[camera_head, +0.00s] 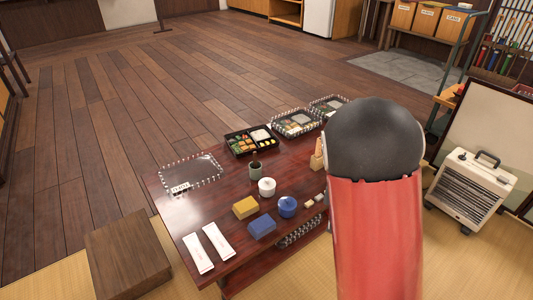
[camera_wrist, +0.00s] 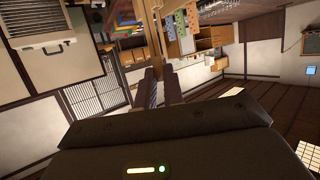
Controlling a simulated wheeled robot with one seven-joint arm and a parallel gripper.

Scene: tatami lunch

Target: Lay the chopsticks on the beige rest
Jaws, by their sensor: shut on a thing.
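My gripper (camera_wrist: 160,82) shows in the wrist view, its two dark fingers close together around a thin brown shape (camera_wrist: 157,40). The shape runs up from between the fingertips and looks like the chopsticks, though it is dim against the shelves behind. In the head view my red arm hides the gripper. Small pale beige pieces (camera_head: 310,203) lie at the right of the dark red table (camera_head: 218,210), beside my arm; one may be the beige rest, but they are too small to be sure. My gripper points away from the tabletop, at the room.
A wooden step (camera_head: 128,257) is at front left, a heater (camera_head: 470,188) at right.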

